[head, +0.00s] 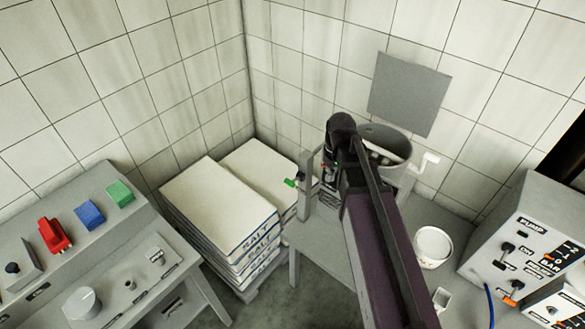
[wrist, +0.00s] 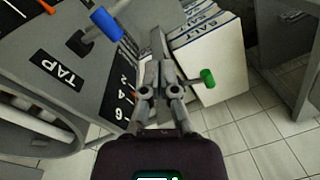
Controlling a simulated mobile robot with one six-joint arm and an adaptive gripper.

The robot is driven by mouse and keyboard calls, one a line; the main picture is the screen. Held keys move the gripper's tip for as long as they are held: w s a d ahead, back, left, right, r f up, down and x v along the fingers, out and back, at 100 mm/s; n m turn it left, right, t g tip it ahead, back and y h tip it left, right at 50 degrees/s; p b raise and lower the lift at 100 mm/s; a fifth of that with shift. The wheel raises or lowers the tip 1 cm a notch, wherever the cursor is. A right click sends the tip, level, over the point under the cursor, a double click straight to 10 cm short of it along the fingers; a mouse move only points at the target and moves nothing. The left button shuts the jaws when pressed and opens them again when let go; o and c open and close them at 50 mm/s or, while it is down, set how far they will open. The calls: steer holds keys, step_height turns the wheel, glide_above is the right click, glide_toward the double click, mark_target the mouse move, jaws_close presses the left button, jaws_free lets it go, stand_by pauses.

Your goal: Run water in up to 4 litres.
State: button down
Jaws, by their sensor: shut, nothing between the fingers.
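The tap lever has a blue handle (wrist: 107,25) and sits on a grey panel beside a black TAP label (wrist: 64,72). Below it, a black scale (wrist: 124,88) shows the figures 2, 4 and 6. My gripper (wrist: 156,72) is shut and empty, to the right of the blue handle and above the scale's right side, apart from the handle. A second lever with a green handle (wrist: 207,77) sticks out to the right of my gripper; it also shows in the head view (head: 290,182). A round grey vat (head: 402,146) stands behind my arm. The water level is not visible.
Stacked salt sacks (head: 218,205) stand in the corner. A white bowl (head: 433,247) is on the grey table, right of my arm. A pump box (head: 525,250) stands at the right, a console with coloured blocks (head: 100,245) at the left. A grey plate (head: 408,95) hangs on the wall.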

mark_target(290, 181)
steer(key=w+a+r+n+g+p, duration=0.1)
steer(key=w+a+r+n+p, duration=0.4)
steer(key=a, duration=0.5)
steer(key=w+r, duration=0.2)
steer(key=shift+w+a+n+y, duration=0.3)
steer(key=shift+w+a+n, duration=0.05)
steer(key=shift+n, duration=0.05)
steer(key=shift+f, duration=0.25)
steer(key=f+b, duration=0.4)
steer(key=s+a+f+b, duration=0.1)
steer(key=f+b, duration=0.4)
steer(key=s+f+b, duration=0.1)
steer(key=f+b, duration=0.3)
steer(key=shift+s+a+f+b, duration=0.1)
steer(key=shift+a+f+b, duration=0.1)
steer(key=shift+a+b, duration=0.1)
